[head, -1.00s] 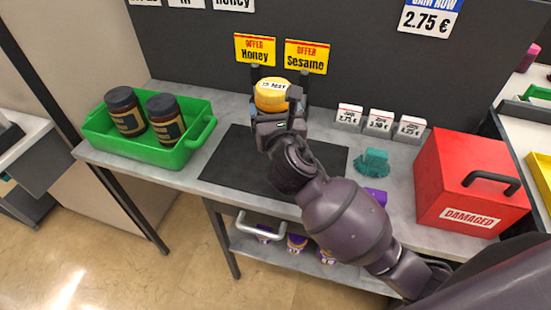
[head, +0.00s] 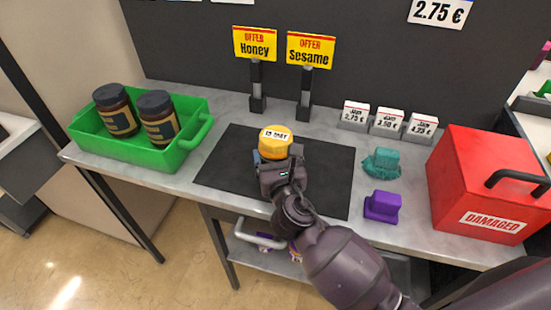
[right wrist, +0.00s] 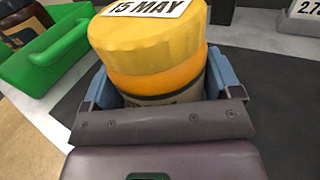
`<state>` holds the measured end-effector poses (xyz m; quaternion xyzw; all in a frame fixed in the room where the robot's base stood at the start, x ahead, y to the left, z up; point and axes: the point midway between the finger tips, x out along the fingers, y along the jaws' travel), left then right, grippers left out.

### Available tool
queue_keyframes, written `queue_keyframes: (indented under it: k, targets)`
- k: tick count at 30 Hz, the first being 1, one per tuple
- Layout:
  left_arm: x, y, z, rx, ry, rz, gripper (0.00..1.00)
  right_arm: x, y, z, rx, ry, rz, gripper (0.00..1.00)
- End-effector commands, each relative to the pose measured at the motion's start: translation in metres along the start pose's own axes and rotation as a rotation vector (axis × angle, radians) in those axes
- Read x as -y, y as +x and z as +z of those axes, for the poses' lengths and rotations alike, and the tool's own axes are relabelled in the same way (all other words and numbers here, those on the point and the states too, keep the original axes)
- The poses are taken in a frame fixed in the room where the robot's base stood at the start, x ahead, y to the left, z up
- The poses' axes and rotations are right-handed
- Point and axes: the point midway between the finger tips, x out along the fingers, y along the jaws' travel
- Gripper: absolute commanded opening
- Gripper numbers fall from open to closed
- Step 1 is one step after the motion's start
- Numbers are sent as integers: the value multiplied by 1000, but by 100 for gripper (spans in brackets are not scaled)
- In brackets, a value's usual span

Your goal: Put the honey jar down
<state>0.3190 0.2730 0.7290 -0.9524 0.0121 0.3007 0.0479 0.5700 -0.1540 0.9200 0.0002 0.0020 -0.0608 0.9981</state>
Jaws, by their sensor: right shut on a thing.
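The honey jar has a yellow lid with a "15 MAY" label (head: 276,141). My right gripper (head: 272,160) is shut on it, over the black mat (head: 224,172). In the right wrist view the honey jar (right wrist: 155,60) stands upright between the blue fingers of my right gripper (right wrist: 165,88). The jar's lower part is hidden by the gripper, so I cannot tell whether its base touches the mat. My left gripper is not in view.
A green crate (head: 190,148) with two dark jars (head: 158,118) stands at left. The offer signs (head: 255,43) stand behind the mat.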

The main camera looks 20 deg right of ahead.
Motion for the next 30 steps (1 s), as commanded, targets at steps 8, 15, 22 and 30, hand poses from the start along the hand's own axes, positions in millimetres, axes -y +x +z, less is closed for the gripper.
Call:
queue_keyframes:
  k: [8, 15, 22, 30]
  targets:
    - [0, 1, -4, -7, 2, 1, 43, 0, 0, -2, 5, 1, 0, 45]
    - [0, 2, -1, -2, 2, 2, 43, 0, 0, -6, 4, 0, 0, 45]
    - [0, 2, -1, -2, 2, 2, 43, 0, 0, -6, 2, 0, -1, 100]
    - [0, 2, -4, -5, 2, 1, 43, 0, -8, -3, 2, 0, 0, 100]
